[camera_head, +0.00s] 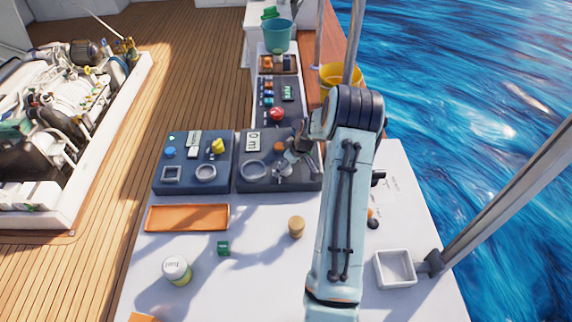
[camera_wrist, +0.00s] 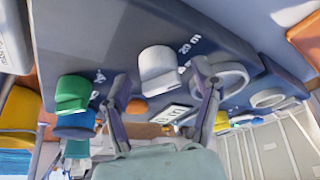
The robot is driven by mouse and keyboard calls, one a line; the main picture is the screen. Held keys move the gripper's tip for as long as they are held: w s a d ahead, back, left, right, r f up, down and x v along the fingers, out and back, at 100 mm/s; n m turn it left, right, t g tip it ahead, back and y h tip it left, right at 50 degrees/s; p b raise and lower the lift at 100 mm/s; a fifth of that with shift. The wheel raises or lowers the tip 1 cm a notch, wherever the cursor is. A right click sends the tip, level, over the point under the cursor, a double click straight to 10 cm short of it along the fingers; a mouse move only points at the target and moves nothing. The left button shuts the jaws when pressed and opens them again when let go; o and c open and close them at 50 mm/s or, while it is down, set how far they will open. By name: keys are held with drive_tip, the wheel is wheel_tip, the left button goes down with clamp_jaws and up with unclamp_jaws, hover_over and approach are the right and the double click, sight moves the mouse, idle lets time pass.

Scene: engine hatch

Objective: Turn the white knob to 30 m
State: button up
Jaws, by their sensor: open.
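The white knob (camera_head: 285,170) is on the right-hand dark blue panel (camera_head: 247,184), partly hidden by my gripper in the head view. The wrist view shows the white knob (camera_wrist: 157,68) larger, with a "20 m" mark printed beside it. My gripper (camera_head: 290,160) is at the knob. In the wrist view my gripper (camera_wrist: 160,80) is open, with one finger on either side of the knob. I cannot tell whether either finger touches it. The display (camera_head: 253,142) on the same panel reads "0 m".
A grey ring (camera_head: 254,160) and an orange button (camera_head: 280,147) sit close to the knob. A left panel (camera_head: 170,187) holds a yellow knob (camera_head: 217,147). An orange tray (camera_head: 187,217), green cube (camera_head: 223,248), wooden cylinder (camera_head: 296,227) and jar (camera_head: 177,270) stand on the white table.

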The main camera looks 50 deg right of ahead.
drive_tip(key=c, duration=1.1)
drive_tip(key=shift+m, duration=0.3)
drive_tip(key=m+h, duration=0.2)
drive_tip(key=m, duration=0.3)
drive_tip(key=shift+a, duration=0.15)
drive_tip(key=m+g+h, duration=0.1)
drive_tip(key=m, duration=0.2)
drive_tip(key=m+g, duration=0.1)
drive_tip(key=m, duration=0.2)
drive_tip(key=shift+h, duration=0.4)
